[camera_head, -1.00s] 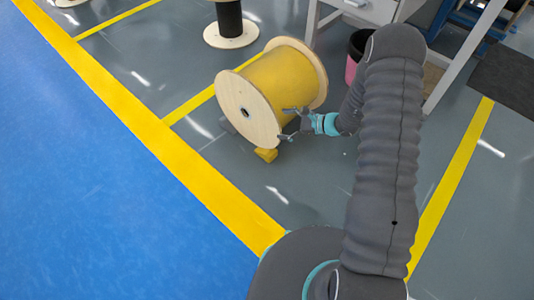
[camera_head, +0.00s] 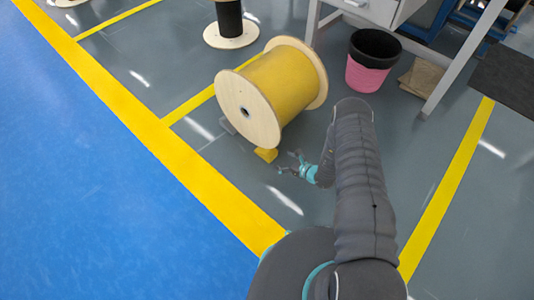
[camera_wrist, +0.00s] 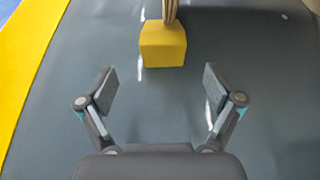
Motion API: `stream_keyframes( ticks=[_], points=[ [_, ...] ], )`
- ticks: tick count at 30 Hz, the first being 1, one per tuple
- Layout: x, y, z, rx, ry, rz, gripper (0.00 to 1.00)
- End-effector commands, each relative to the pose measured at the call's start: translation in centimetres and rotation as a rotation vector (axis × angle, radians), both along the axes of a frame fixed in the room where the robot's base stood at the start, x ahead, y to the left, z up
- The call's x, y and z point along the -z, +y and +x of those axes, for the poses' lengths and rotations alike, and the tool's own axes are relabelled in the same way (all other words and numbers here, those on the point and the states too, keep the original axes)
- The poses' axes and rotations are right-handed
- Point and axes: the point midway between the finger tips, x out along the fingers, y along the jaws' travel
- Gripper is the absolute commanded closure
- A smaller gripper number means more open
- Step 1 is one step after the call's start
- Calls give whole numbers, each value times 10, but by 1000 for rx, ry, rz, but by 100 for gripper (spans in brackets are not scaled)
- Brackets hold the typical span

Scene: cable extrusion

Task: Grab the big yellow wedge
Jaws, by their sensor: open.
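The big yellow wedge (camera_head: 266,155) sits on the floor against the lower front edge of a large wooden cable spool (camera_head: 275,88). In the wrist view the wedge (camera_wrist: 163,44) is a yellow block at top centre, with the spool's flange edge (camera_wrist: 170,10) touching or just behind it. My gripper (camera_head: 286,163) is low over the floor, just right of the wedge and a little nearer. In the wrist view my gripper (camera_wrist: 160,88) is open and empty, its fingers spread wider than the wedge. The wedge lies beyond the fingertips, roughly centred between them.
A pink and black bin (camera_head: 371,62) and a workbench (camera_head: 385,12) stand at the back right. A yellow floor line (camera_head: 185,160) borders the blue floor. The grey floor before the wedge is clear.

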Motion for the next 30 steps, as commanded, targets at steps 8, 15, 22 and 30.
stream_keyframes(
  ticks=[8,15,22,30],
  points=[
    [15,28,21,-2,1,0,8],
    [22,39,32,-1,0,0,8],
    [35,60,51,-4,-1,0,8],
    [38,66,56,-1,2,0,8]
  ],
)
